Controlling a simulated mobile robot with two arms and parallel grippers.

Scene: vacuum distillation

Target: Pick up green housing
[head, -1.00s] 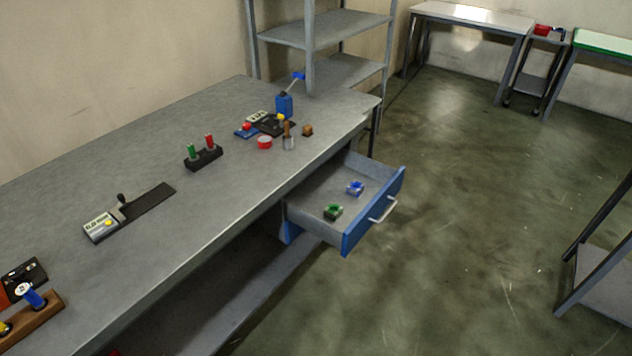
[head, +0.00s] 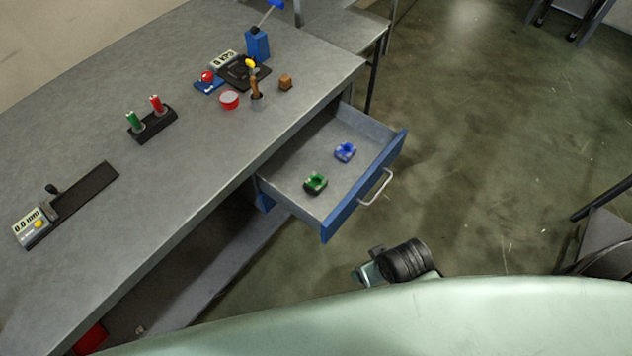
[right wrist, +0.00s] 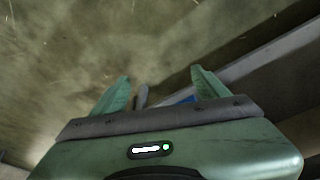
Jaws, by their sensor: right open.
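The green housing (head: 315,183) is a small green block with a ring-like top. It lies in the open blue drawer (head: 365,193) under the workbench, in the head view. A similar blue housing (head: 345,152) lies just behind it in the same drawer. My right gripper (right wrist: 158,92) shows in the right wrist view with its two green fingers apart and nothing between them. It is above the floor, with a bit of blue and a grey bar beyond the fingers. The green housing is not visible in that view. My left gripper is not in view.
The drawer's handle (head: 378,188) sticks out over clear floor (head: 480,190).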

